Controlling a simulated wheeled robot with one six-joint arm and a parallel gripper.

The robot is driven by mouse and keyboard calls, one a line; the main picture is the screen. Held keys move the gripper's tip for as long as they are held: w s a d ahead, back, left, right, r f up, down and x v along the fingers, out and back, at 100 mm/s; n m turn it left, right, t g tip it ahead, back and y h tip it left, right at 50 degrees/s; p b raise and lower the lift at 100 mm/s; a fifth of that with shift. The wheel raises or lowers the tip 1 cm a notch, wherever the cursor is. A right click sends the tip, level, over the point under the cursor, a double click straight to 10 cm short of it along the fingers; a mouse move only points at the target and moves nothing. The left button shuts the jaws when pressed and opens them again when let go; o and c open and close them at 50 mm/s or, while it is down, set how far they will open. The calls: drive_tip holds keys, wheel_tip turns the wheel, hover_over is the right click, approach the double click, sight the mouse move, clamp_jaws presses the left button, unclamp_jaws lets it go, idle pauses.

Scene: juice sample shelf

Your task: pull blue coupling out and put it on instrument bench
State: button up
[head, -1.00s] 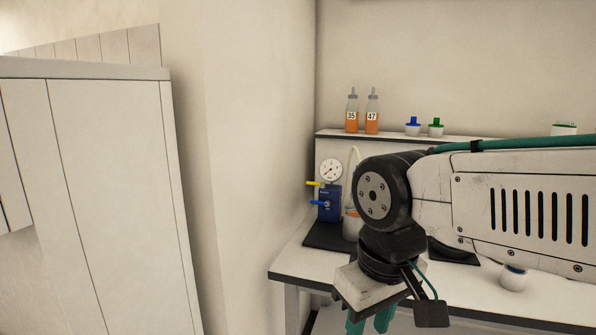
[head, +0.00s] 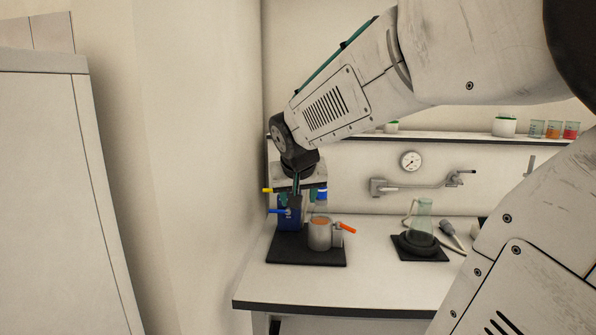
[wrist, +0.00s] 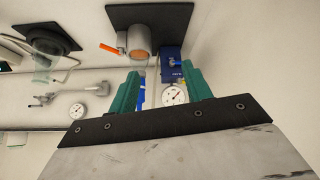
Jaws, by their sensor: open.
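My gripper (head: 298,195) is open, with its teal fingers pointing down just above the blue instrument box (head: 291,216) at the left end of the bench. In the wrist view my gripper (wrist: 160,72) has the gap between its fingers empty at the tips. A blue-topped piece (head: 322,194) is close beside the right finger; it also shows as a blue strip (wrist: 142,84) along the left finger. I cannot tell whether it is the blue coupling or whether it touches the finger. The box carries a blue lever (head: 280,211) and a yellow lever (head: 267,190). The instrument bench (head: 300,284) is white.
A metal cup (head: 320,236) with an orange handle (head: 346,228) stands beside the box on a dark mat (head: 305,258). A flask (head: 423,215) stands farther right. A wall (head: 195,180) rises close on the left. The bench front is clear.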

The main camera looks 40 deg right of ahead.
sight(322, 192)
drive_tip(key=w+d+r+m+t+h, duration=0.1)
drive_tip(key=w+d, duration=0.1)
drive_tip(key=d, duration=0.5)
drive_tip(key=w+d+r+m+h, duration=0.1)
drive_tip(key=w+d+m+h, duration=0.15)
drive_tip(key=d, duration=0.45)
drive_tip(key=shift+n+y, duration=0.35)
drive_tip(key=shift+y, duration=0.1)
drive_tip(key=shift+w+x, duration=0.2)
drive_tip(key=shift+x, duration=4.2)
drive_tip(key=shift+a, duration=0.2)
clamp_jaws()
drive_tip(key=shift+r, duration=0.65)
drive_tip(key=shift+r, duration=1.45)
